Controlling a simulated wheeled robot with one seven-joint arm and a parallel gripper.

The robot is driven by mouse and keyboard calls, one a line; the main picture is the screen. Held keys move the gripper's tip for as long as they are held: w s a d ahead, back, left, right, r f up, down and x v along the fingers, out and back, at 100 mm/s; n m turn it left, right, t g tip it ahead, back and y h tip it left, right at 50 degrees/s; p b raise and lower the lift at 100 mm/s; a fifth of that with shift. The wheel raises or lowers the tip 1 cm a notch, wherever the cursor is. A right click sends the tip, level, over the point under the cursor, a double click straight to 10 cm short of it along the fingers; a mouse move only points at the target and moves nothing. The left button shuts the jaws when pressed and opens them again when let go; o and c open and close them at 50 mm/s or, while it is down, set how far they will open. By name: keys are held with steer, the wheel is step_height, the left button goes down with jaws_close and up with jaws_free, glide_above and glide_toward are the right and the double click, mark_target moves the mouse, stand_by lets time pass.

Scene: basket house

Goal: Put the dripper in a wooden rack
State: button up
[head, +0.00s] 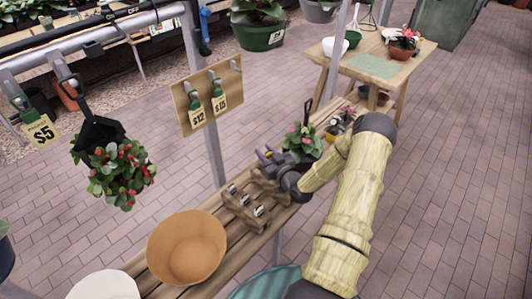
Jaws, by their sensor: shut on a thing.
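A wooden rack (236,208) lies on the slatted wooden bench, with several small grey-and-white pieces standing along it. My gripper (268,164) is over the rack's far end, at the end of my yellow-sleeved arm. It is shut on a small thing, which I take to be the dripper. A small bluish-purple and dark patch shows at the fingertips, but the held thing is mostly hidden and too small to make out. I cannot tell whether it touches the rack.
An orange-brown pot (187,249) and a white pot (105,286) stand nearer on the bench (235,262). A potted plant (302,144) stands just beyond my gripper. A metal post (207,120) rises behind the bench, near a tag board (207,94). A red-flowered plant (118,170) hangs at left.

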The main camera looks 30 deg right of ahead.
steer(key=shift+w+a+f, duration=0.1)
steer(key=shift+w+a, duration=0.25)
steer(key=shift+w, duration=0.5)
steer(key=shift+w+a+f, duration=0.1)
steer(key=shift+w+a, duration=0.2)
steer(key=shift+w, duration=0.5)
steer(key=shift+w+f+b, duration=0.1)
steer(key=shift+f+b, duration=0.15)
steer(key=shift+b, duration=0.1)
steer(key=shift+f, duration=0.25)
steer(key=shift+b, duration=0.6)
steer(key=shift+f, duration=0.1)
steer(key=shift+f+b, duration=1.15)
steer(key=shift+f, duration=0.1)
steer(key=shift+d, duration=0.1)
